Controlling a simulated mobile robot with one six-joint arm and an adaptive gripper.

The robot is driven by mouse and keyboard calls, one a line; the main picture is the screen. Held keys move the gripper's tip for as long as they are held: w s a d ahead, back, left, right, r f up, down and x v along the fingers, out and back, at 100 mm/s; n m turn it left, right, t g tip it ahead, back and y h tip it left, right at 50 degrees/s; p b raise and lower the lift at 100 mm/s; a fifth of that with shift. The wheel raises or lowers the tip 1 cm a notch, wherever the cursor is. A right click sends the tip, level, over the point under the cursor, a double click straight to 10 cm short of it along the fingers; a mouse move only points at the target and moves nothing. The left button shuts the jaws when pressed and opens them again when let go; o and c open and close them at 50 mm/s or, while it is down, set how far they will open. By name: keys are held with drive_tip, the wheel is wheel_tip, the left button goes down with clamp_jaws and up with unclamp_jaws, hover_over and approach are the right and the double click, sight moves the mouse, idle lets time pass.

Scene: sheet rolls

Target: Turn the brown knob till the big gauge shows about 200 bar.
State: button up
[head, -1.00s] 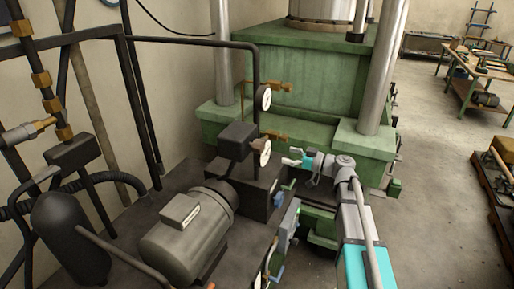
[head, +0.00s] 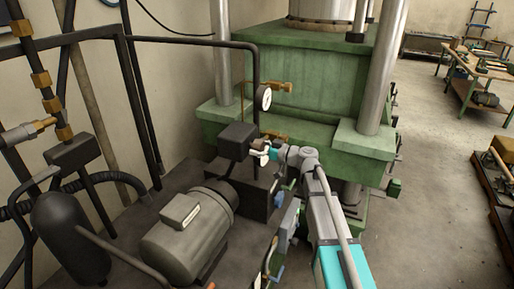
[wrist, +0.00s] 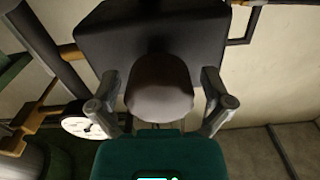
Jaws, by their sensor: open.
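The brown knob (wrist: 160,88) sits between the two grey fingers of my gripper (wrist: 161,98) in the wrist view. The fingers are open, with a gap showing on each side of the knob. In the head view the knob (head: 258,143) shows small on the dark block, and my gripper (head: 264,153) is right at it. A round white gauge (head: 264,98) stands above on the pipe; its reading is too small to tell. A white dial (wrist: 82,123) shows partly at left in the wrist view, cut by a finger. The lower gauge is mostly hidden behind my gripper.
The dark block (head: 237,140) stands directly behind the knob. A grey motor (head: 185,232) and a black cylinder (head: 70,235) are at left. The green press (head: 300,75) rises behind. Brass fittings (head: 275,136) jut out near my gripper. Open floor lies at right.

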drive_tip(key=shift+a, duration=0.1)
drive_tip(key=c, duration=1)
drive_tip(key=shift+m, duration=1.1)
drive_tip(key=shift+c, duration=0.2)
drive_tip(key=o, duration=1)
drive_tip(key=shift+o, duration=0.2)
drive_tip(key=v, duration=1.2)
